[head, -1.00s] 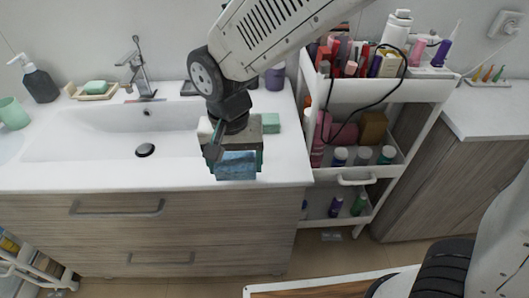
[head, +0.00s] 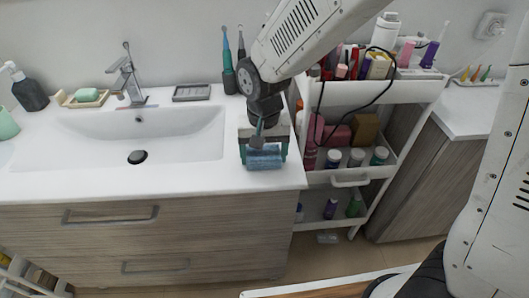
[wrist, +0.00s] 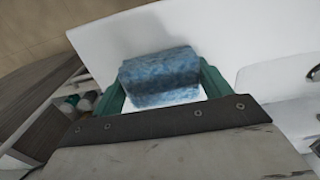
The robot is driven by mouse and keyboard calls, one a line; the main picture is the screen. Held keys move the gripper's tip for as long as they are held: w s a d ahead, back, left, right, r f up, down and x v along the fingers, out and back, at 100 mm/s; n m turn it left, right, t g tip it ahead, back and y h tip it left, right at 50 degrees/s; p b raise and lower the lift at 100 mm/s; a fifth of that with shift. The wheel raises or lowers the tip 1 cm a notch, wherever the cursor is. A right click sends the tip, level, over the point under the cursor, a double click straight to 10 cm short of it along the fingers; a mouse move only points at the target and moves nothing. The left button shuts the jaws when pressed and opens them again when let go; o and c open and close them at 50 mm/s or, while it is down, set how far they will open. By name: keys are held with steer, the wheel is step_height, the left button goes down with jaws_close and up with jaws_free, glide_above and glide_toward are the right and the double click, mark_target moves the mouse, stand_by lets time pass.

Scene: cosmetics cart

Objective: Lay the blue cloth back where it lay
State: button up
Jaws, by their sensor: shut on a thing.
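The blue cloth (head: 265,158) is a folded, mottled blue bundle. My gripper (head: 264,148) is shut on it near the right front corner of the white sink counter. In the wrist view the cloth (wrist: 160,75) sits between the two green fingers of my gripper (wrist: 163,88). White counter surface shows around it there. I cannot tell whether the cloth touches the counter or hangs just above it.
The sink basin (head: 140,135) is to the left, with a faucet (head: 126,75) behind it. A dark flat tray (head: 191,92) and upright toothbrushes (head: 228,60) stand at the back. The loaded white cart (head: 360,92) is close on the right.

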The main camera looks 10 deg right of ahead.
mark_target(264, 152)
steer(key=o, duration=0.9)
steer(key=shift+f, duration=0.1)
step_height(264, 152, up, 12)
steer(key=shift+r, duration=0.15)
steer(key=s+d+r, duration=0.2)
steer(key=s+d, duration=0.2)
steer(key=d, duration=0.2)
steer(key=s+d+r, duration=0.3)
steer(key=d, duration=0.3)
steer(key=shift+t, duration=0.6)
steer(key=s+d, duration=0.3)
steer(key=s, duration=0.1)
steer(key=s+d, duration=0.3)
steer(key=s, duration=0.1)
steer(key=s+d, duration=0.3)
steer(key=s, duration=0.1)
steer(key=shift+s+f, duration=0.25)
steer(key=shift+f, duration=0.1)
